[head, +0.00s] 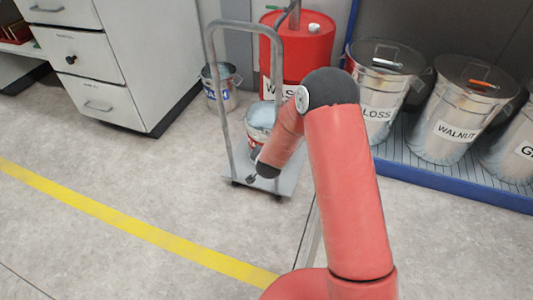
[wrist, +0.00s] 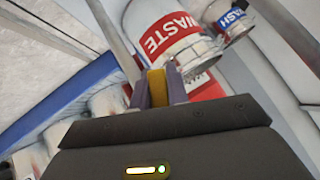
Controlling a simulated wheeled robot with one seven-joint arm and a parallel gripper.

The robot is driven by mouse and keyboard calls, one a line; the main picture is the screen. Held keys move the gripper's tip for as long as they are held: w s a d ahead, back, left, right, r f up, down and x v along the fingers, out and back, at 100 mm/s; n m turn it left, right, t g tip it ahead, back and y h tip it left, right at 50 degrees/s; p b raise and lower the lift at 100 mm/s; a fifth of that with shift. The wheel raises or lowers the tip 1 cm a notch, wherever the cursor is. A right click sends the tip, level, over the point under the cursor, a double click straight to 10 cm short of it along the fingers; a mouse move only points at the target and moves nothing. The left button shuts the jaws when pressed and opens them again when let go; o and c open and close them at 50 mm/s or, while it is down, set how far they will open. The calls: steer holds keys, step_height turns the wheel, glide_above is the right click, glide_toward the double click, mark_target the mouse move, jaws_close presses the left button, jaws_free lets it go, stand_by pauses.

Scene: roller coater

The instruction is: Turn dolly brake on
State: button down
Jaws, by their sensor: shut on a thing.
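My gripper (head: 250,180) is low at the near left edge of the dolly deck, mostly hidden behind my wrist in the head view. In the wrist view my gripper (wrist: 166,88) is shut on a small yellow piece, which looks like the dolly brake (wrist: 175,84). A metal pail (head: 261,118) sits on the deck, partly behind my arm.
A red waste drum (head: 312,45) stands behind the dolly. A wash bucket (head: 225,97) is on the floor to its left. A white drawer cabinet (head: 95,60) is further left. Labelled bins stand on a blue-edged platform (head: 460,185) at the right. The floor in front is clear.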

stand_by(0.4)
steer(key=c, duration=1.4)
jaws_free()
steer(key=shift+f, duration=0.1)
steer(key=shift+o, duration=0.2)
steer(key=shift+s+d, duration=0.1)
steer(key=shift+d, duration=0.1)
